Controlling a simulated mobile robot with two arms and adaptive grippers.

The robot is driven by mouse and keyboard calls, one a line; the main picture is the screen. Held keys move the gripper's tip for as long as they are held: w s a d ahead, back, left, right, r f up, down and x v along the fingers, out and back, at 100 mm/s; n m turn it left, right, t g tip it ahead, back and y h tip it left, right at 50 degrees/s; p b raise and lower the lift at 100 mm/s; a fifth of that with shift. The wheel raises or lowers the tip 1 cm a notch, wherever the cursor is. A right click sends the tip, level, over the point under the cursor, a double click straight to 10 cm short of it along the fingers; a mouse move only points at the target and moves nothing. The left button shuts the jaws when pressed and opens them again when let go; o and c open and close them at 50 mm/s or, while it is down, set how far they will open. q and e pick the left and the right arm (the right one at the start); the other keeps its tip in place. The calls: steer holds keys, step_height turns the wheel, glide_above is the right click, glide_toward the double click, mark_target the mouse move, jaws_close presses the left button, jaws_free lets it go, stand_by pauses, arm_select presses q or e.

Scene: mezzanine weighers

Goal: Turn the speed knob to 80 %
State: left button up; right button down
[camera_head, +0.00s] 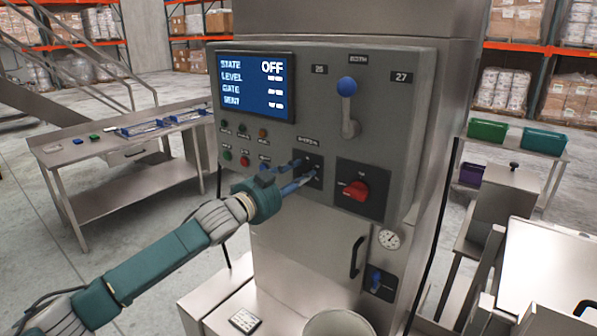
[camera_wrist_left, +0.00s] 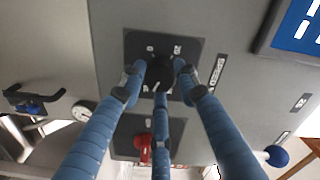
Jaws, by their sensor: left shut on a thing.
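The dark speed knob (camera_wrist_left: 151,72) sits on a black square plate (camera_head: 312,160) on the grey control panel (camera_head: 330,100). My left gripper (camera_head: 306,171) reaches it from the left. In the left wrist view the blue fingers of my left gripper (camera_wrist_left: 158,82) are closed around the knob, which is partly hidden between them. Small white marks ring the knob, but I cannot read its setting. The blue display screen (camera_head: 252,85) shows STATE OFF; its other values are too small to read. My right gripper is not in view.
A red rotary switch (camera_head: 356,191) sits right of the knob, close to the fingers. A blue-tipped lever (camera_head: 347,88) is above it. Small buttons (camera_head: 244,160) lie to the left. A door handle (camera_head: 356,257) and a round gauge (camera_head: 389,239) are below.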

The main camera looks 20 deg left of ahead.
arm_select(q)
steer(key=shift+f+m, duration=0.15)
steer(key=shift+m, duration=0.65)
steer(key=shift+p, duration=0.3)
steer(key=o, duration=1.2)
steer(key=shift+c, duration=0.2)
steer(key=shift+s, duration=0.2)
steer(key=v, duration=1.1)
steer(key=shift+s+a, duration=0.15)
steer(key=shift+s, duration=0.15)
